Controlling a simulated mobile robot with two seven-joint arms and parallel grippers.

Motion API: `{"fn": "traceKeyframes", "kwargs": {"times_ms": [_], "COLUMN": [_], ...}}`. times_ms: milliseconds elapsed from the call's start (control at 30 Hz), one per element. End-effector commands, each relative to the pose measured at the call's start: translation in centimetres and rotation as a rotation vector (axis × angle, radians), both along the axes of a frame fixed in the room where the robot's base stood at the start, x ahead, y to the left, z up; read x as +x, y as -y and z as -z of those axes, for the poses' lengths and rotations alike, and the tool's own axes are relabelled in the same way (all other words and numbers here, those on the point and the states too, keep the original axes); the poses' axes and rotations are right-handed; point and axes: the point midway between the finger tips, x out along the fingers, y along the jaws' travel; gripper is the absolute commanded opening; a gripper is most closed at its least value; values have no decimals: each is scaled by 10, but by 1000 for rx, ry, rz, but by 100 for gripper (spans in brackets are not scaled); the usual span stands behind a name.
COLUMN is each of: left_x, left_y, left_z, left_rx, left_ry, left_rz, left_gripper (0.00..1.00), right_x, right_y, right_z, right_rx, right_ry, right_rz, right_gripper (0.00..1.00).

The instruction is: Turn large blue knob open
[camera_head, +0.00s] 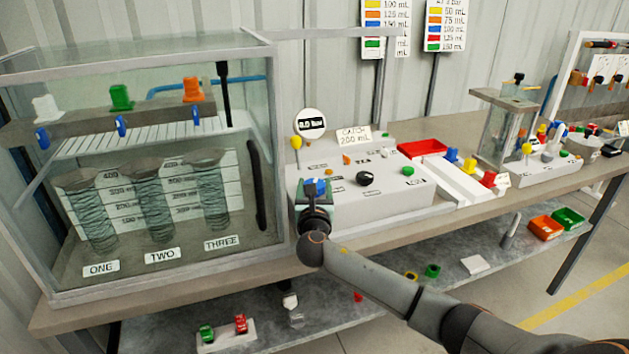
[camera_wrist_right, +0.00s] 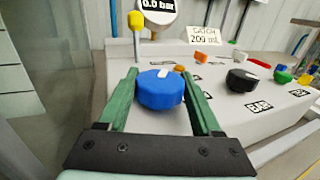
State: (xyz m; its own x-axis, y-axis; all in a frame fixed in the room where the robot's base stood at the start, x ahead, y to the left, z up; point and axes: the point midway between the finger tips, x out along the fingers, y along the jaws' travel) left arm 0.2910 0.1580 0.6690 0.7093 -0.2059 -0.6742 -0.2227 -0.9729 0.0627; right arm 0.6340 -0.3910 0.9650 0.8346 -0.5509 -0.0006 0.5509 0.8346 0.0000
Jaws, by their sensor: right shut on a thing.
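The large blue knob (camera_wrist_right: 160,90) is on the left part of the sloped white control panel (camera_head: 400,200). It has a white mark on its top edge, which points up and slightly right in the right wrist view. In the head view, the knob (camera_head: 318,187) is partly hidden by my right gripper (camera_head: 316,198). My right gripper (camera_wrist_right: 160,100) has its green fingers on both sides of the knob and is shut on it. My left gripper is in neither view.
A yellow-topped lever (camera_wrist_right: 137,30) and a round gauge (camera_head: 311,123) reading 0.0 stand behind the knob. A black knob (camera_head: 365,179) sits to its right. A glass tank (camera_head: 40,240) with several coils stands close on the left.

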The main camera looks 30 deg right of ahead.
Motion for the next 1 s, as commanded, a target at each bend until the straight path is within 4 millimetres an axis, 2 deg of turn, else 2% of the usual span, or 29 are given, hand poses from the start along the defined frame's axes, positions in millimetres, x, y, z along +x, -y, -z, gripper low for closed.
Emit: {"fn": "traceKeyframes", "kwargs": {"times_ms": [233,700,733,1000], "left_x": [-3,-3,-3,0], "left_y": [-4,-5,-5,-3], "left_z": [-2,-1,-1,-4], "left_rx": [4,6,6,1], "left_ry": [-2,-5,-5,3], "left_rz": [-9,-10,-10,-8], "left_gripper": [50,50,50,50], "right_x": [0,0,0,0], "right_y": [0,0,0,0], "right_z": [-1,0,0,0], "right_rx": [-1,-1,-1,-1], "right_ry": [1,0,0,0], "right_rz": [75,89,89,89], "right_gripper": [10,10,68,96]}}
